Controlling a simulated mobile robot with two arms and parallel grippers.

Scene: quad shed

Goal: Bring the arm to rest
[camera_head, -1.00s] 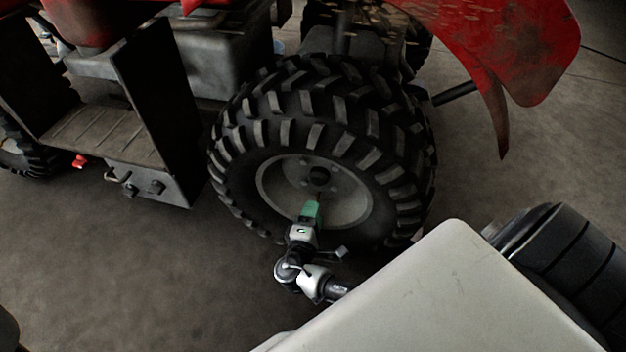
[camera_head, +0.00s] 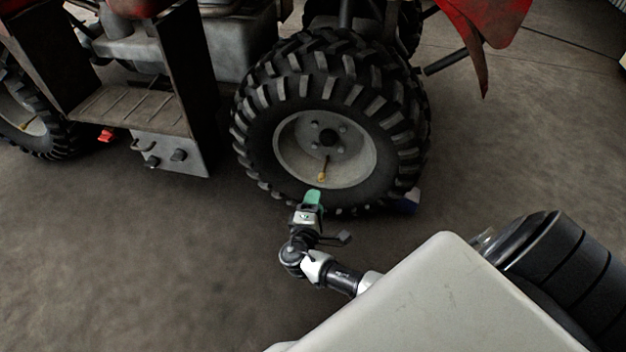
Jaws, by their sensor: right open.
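My right gripper (camera_head: 312,198), with green fingertips, is just in front of the lower part of the quad's wheel (camera_head: 255,135). Its jaws are open and nothing shows between them. My right arm (camera_head: 318,268) comes in from the lower right and is bent at the wrist. A valve stem with a yellowish tip (camera_head: 322,174) stands out from the wheel's grey rim (camera_head: 355,160), a little above the fingertips and apart from them. My left gripper is not in view.
The red quad (camera_head: 480,25) fills the top, with a footrest (camera_head: 130,108) left of the wheel. The concrete floor (camera_head: 110,255) at the lower left is clear.

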